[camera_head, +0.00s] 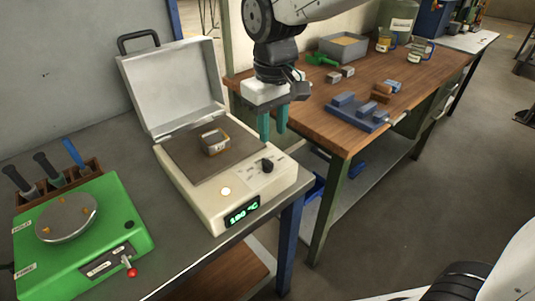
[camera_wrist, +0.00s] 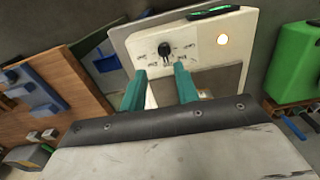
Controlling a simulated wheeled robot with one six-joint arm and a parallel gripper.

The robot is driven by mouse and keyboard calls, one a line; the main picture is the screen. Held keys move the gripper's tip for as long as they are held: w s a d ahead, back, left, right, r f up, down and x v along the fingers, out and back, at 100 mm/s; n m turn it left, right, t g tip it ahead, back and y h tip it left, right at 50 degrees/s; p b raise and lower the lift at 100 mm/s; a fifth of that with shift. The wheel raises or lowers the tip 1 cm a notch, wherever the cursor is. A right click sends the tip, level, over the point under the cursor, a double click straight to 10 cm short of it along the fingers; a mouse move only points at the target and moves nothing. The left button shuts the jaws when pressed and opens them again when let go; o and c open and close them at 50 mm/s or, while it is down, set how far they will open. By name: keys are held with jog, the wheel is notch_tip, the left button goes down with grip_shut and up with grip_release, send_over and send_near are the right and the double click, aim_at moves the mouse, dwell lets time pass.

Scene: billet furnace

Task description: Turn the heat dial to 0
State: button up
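The heat dial (camera_head: 267,165) is a black knob on the front panel of a cream billet furnace (camera_head: 200,196). In the wrist view the dial (camera_wrist: 165,49) sits just beyond my fingertips, amid small printed marks too small to read. A green display (camera_head: 242,211) on the furnace front seems to read 180 °C. My gripper (camera_head: 272,135) has two teal fingers pointing down above the dial. Its fingers are apart with nothing between them, as the wrist view also shows (camera_wrist: 160,70). They do not appear to touch the dial.
The furnace lid (camera_head: 175,85) stands open, and a small metal billet (camera_head: 214,141) lies on the dark plate inside. A lit round lamp (camera_head: 226,191) is on the panel left of the dial. A green device (camera_head: 120,218) stands at left. A wooden bench (camera_head: 325,120) is at right.

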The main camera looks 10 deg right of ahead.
aim_at(267, 160)
jog(key=shift+w+a+f, duration=0.15)
jog(key=shift+a+f, duration=0.2)
jog(key=shift+a, duration=0.1)
jog(key=shift+a+f, duration=0.1)
jog(key=shift+f, duration=0.25)
notch_tip(267, 160, down, 7)
jog(key=shift+r, duration=0.1)
grip_shut()
